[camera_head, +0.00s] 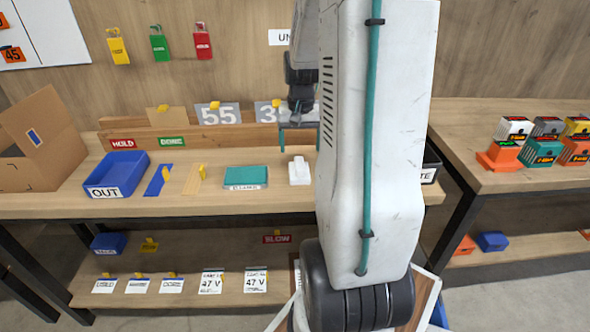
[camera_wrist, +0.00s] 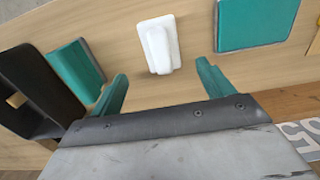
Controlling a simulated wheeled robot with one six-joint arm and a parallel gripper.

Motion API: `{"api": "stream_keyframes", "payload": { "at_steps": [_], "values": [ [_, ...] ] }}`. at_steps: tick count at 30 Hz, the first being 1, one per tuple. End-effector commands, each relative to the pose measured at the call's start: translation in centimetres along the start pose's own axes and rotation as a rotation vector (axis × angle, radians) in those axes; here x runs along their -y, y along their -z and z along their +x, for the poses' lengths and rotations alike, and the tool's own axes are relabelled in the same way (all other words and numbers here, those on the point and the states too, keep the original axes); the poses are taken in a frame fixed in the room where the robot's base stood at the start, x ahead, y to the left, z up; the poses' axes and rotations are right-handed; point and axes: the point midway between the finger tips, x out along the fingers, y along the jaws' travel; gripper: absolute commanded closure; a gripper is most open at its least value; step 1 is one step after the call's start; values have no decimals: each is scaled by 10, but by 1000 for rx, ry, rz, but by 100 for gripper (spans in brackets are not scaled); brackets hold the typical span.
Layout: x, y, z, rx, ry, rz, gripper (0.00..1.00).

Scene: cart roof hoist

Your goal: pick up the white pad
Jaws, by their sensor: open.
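The white pad (camera_head: 299,171) lies on the wooden bench top, right of a teal block with a label. It has a raised narrower part on a flat base. In the wrist view the white pad (camera_wrist: 159,45) lies ahead of the fingertips, roughly centred between them. My gripper (camera_head: 297,138) hangs above the bench, behind and above the pad in the head view. In the wrist view my gripper (camera_wrist: 163,78) shows two teal fingers spread wide, with nothing between them. The fingers are apart from the pad.
A teal block (camera_head: 246,176) lies left of the pad. A blue OUT tray (camera_head: 117,174) and a cardboard box (camera_head: 43,141) stand farther left. Grey number plates (camera_head: 218,113) stand along the back. A dark tray (camera_head: 432,166) is partly hidden behind my arm. Bare bench surrounds the pad.

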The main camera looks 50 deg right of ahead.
Motion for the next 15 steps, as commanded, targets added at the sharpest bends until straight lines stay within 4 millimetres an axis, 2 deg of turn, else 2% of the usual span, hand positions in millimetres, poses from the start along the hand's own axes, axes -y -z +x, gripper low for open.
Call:
{"api": "stream_keyframes", "payload": {
  "at_steps": [15],
  "values": [
    [3, -6, 67, 5, 0, 2, 20]
  ]
}}
